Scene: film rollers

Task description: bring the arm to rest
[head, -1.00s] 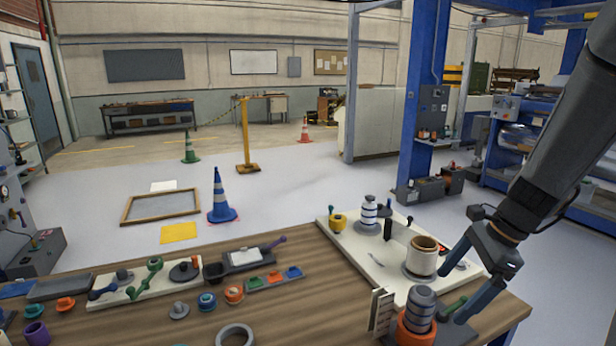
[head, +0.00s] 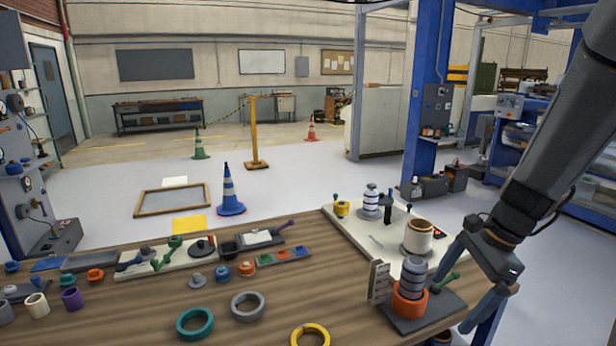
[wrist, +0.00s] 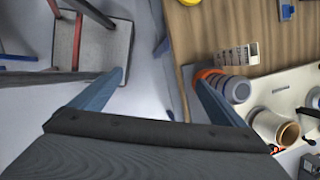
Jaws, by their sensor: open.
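My arm comes in from the upper right in the head view. My gripper (head: 450,310) is at its end, fingers spread and nothing between them. It is by the table's right end, beside the grey-and-dark banded roller (head: 412,272) in its orange ring base (head: 408,302). In the wrist view my open gripper (wrist: 160,75) straddles the table edge. Its left finger is over the floor, and its right finger is close to the roller (wrist: 236,89). I cannot tell whether that finger touches the roller.
The wooden table (head: 270,275) carries a white board (head: 385,245) with a cream cylinder (head: 418,238) and several parts. Teal (head: 195,323), grey (head: 247,306) and yellow (head: 310,337) rings lie near the front. A blue post (head: 428,90) stands behind. Floor beyond the table is largely open.

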